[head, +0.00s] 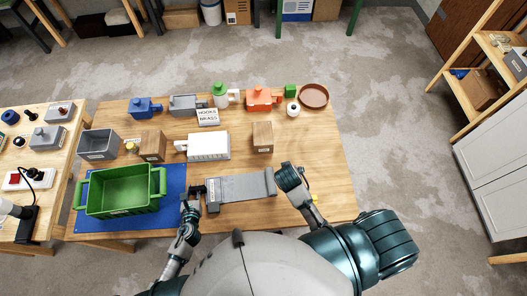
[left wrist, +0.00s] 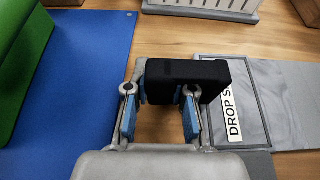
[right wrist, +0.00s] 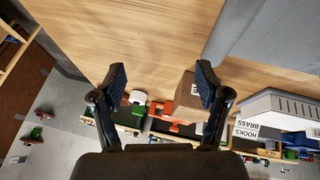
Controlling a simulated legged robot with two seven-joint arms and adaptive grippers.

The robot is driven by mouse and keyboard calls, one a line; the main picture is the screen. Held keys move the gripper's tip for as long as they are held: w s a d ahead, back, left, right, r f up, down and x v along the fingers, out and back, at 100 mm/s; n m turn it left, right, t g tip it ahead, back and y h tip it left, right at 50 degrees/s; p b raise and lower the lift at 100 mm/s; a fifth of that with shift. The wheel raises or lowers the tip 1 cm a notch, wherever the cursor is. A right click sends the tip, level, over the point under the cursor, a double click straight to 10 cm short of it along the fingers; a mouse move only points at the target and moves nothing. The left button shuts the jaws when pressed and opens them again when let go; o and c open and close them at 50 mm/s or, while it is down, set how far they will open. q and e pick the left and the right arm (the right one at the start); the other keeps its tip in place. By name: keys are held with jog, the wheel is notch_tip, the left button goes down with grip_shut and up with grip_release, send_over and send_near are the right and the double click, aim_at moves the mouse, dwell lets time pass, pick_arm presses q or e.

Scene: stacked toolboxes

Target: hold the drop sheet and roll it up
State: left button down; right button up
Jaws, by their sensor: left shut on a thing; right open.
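The drop sheet (head: 243,187) is a grey strip lying flat on the wooden table, with a framed end at its left. In the left wrist view its label (left wrist: 232,113) reads "DROP S", the rest cut off. My left gripper (head: 195,195) is shut on a black block (left wrist: 187,72) beside the labelled end; whether the block is joined to the sheet I cannot tell. My right gripper (head: 289,178) is at the sheet's right end, open and empty. In the right wrist view its fingers (right wrist: 160,85) are wide apart, with grey sheet (right wrist: 265,35) to the upper right.
A green crate (head: 122,212) stands on a blue mat (head: 174,186) left of my left gripper. A white ribbed box (head: 208,147) and a wooden block (head: 262,136) stand behind the sheet. Toolbox-like items line the back.

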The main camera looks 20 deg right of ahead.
jog(key=w+d+h, duration=0.1)
jog(key=d, duration=0.2)
jog(key=w+d+f+n+h, duration=0.1)
jog(key=d, duration=0.3)
jog(key=w+d+f+h, duration=0.1)
jog(key=d, duration=0.3)
jog(key=shift+d+f+n, duration=0.15)
jog(key=shift+n, duration=0.25)
jog(key=s+a+r+m+y, duration=0.1)
jog(key=s+a+r+y, duration=0.15)
jog(key=a, duration=0.75)
jog(key=m+y, duration=0.2)
send_near(272, 179)
jog(key=shift+d+f, duration=0.3)
jog(key=shift+d, duration=0.15)
jog(key=shift+a+y, duration=0.25)
jog(key=shift+a, duration=0.1)
jog(key=x, duration=1.1)
jog(key=shift+w+f, duration=0.15)
jog(key=shift+f, duration=0.05)
